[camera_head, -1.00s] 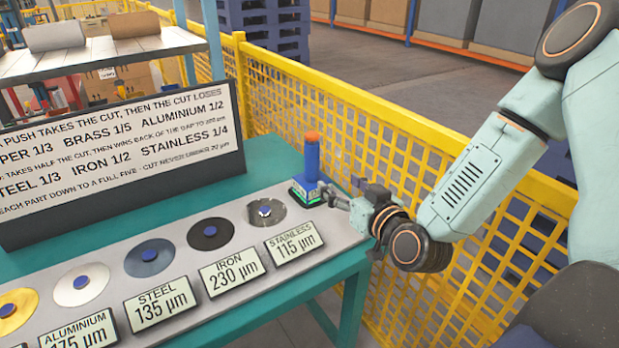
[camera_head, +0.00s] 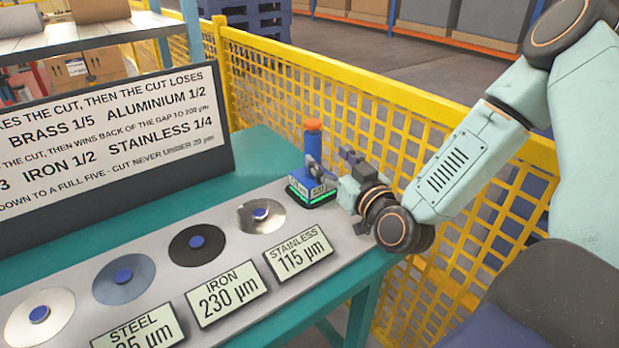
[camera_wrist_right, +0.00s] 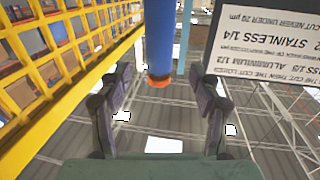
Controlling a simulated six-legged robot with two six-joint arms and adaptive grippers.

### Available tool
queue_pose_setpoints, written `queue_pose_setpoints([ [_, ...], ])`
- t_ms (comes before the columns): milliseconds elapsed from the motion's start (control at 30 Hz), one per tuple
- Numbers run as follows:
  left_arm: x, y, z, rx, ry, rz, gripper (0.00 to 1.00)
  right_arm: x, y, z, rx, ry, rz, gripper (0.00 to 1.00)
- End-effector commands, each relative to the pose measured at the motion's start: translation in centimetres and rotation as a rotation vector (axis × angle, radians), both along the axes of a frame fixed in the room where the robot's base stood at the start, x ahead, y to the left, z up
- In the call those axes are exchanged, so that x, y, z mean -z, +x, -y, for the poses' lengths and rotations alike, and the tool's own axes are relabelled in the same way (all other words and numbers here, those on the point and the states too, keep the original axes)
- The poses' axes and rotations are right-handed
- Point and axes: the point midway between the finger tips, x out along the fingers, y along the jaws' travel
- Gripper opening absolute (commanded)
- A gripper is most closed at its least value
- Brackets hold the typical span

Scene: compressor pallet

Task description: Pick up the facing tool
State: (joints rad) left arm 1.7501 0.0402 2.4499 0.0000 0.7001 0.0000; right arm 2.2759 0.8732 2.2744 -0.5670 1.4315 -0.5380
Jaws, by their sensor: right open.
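The facing tool (camera_head: 313,146) stands upright at the right end of the grey strip on the bench. It has a blue handle with an orange top and a dark base with a green-lit edge. My right gripper (camera_head: 328,168) is open beside the handle, at its right. In the right wrist view the blue handle (camera_wrist_right: 159,38) with its orange end shows between and beyond the two spread fingers of the gripper (camera_wrist_right: 160,78). I see no finger closed on it. My left gripper is not in view.
Metal discs with blue centres, such as the stainless one (camera_head: 261,216), lie along the grey strip (camera_head: 345,246) behind labels. A sign board (camera_head: 100,150) stands at the left. A yellow mesh fence (camera_head: 440,150) runs close behind my right arm.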

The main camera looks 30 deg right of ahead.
Motion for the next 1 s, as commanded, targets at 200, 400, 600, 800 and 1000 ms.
queue_pose_setpoints([
  [200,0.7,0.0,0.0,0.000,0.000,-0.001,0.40,0.2,0.9,0.1,-0.001,-0.004,0.001,0.64],
  [400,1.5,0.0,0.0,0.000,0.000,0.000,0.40,0.2,2.5,0.2,-0.001,-0.003,0.003,0.64],
  [600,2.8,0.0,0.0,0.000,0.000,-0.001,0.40,0.6,5.4,0.6,-0.001,-0.005,0.003,0.64],
  [800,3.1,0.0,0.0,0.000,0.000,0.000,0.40,0.5,7.3,0.8,-0.001,-0.002,0.001,0.64],
  [1000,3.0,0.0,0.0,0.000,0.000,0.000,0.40,0.4,7.5,0.8,0.001,0.001,0.000,0.64],
])
